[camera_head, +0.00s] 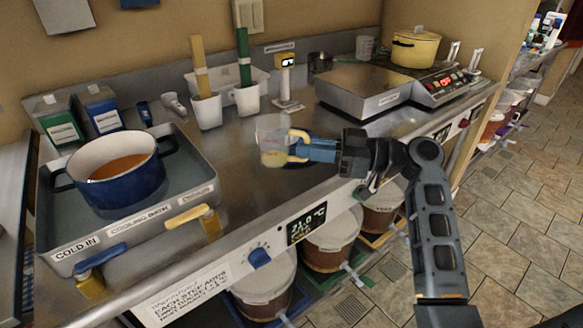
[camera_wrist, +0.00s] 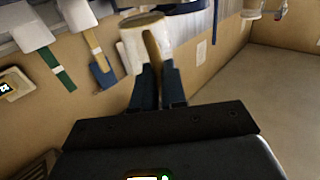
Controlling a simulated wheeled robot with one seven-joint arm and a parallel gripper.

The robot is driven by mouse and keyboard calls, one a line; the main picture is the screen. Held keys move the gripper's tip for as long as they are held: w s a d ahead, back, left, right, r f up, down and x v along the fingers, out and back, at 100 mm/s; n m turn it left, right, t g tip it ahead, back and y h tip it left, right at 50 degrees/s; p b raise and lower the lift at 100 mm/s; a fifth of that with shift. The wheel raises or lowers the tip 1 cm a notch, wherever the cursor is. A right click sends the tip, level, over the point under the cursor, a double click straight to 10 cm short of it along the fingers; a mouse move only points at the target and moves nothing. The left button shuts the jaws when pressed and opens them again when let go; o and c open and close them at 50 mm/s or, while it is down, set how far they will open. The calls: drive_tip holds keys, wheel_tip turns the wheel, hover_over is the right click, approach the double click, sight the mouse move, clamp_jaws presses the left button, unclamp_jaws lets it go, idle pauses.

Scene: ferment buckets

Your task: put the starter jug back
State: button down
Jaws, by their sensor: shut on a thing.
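The starter jug (camera_head: 272,140) is a small clear jug with red marks, a yellow handle and some pale yellow content low inside. It is upright or nearly so, over the middle of the steel counter. My gripper (camera_head: 302,149) reaches in from the right, its blue fingers shut on the handle. In the wrist view the jug (camera_wrist: 130,48) is just beyond the fingers, with the handle between the fingertips (camera_wrist: 157,70). I cannot tell whether the jug's base touches the counter.
A blue pot (camera_head: 120,180) stands in the cooling bath (camera_head: 195,205) at left. White holders (camera_head: 207,112) with yellow and green tools, a small yellow-topped device (camera_head: 287,80) and a hot plate (camera_head: 370,90) stand behind. Lidded buckets (camera_head: 330,245) sit below the counter. Bare counter (camera_head: 235,150) lies around the jug.

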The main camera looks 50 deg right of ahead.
drive_tip(key=w+f, duration=0.1)
drive_tip(key=w+a+f, duration=0.1)
drive_tip(key=w, duration=0.1)
drive_tip(key=shift+w+f, duration=0.2)
drive_tip(key=shift+w, duration=0.05)
drive_tip(key=shift+f+p, duration=0.45)
drive_tip(key=shift+f, duration=1.45)
drive_tip(key=shift+f, duration=0.2)
drive_tip(key=c, duration=1.2)
unclamp_jaws()
drive_tip(key=shift+r, duration=0.1)
drive_tip(key=shift+r, duration=0.2)
drive_tip(key=b+v, duration=0.3)
drive_tip(key=v, duration=0.9)
drive_tip(key=shift+f, duration=0.1)
